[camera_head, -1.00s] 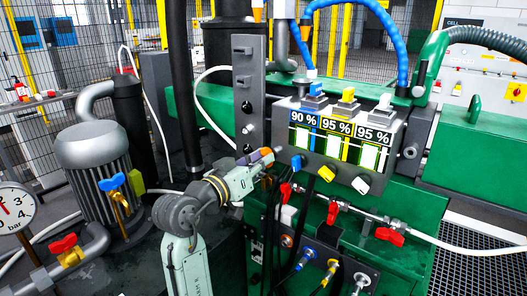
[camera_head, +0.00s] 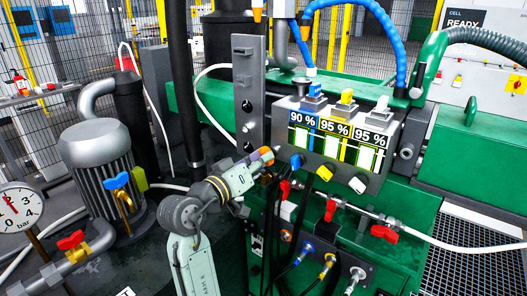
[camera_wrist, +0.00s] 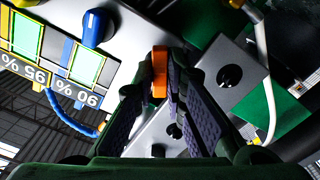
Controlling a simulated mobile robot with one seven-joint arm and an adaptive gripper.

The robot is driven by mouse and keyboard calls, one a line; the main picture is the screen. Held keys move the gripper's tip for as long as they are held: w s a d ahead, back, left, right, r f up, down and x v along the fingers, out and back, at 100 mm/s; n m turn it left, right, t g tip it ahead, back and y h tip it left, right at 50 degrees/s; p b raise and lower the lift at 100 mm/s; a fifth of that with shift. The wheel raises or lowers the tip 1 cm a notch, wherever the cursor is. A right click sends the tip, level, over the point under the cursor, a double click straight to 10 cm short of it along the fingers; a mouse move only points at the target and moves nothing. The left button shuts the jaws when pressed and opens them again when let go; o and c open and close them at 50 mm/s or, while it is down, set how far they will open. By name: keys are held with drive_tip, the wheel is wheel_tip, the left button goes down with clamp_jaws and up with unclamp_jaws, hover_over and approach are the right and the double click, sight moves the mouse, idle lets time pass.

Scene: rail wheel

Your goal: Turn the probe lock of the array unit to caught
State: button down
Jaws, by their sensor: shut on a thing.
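The array unit (camera_head: 335,160) is a grey box with three displays reading 90 %, 95 % and 95 %, with blue, yellow and white knobs below. My gripper (camera_head: 259,162) is at the box's left side, beside the blue knob (camera_head: 297,161). In the wrist view my gripper (camera_wrist: 160,88) is shut on an orange tab (camera_wrist: 159,66), held between the dark finger pads. The orange tab also shows at the fingertips in the head view (camera_head: 267,152). I cannot tell for sure that this tab is the probe lock; its base is hidden by the fingers.
A grey upright plate (camera_head: 249,100) stands behind my gripper. Red valve handles (camera_head: 384,233) and a pipe lie below the box. Black cables hang close under my gripper. A motor-like grey cylinder (camera_head: 98,165) and a pressure gauge (camera_head: 18,208) stand at the left.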

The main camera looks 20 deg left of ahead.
drive_tip(key=shift+n+p, duration=0.6)
drive_tip(key=shift+n, duration=0.9)
drive_tip(key=shift+n, duration=2.3)
drive_tip(key=n, duration=0.4)
drive_tip(key=c, duration=1.5)
unclamp_jaws()
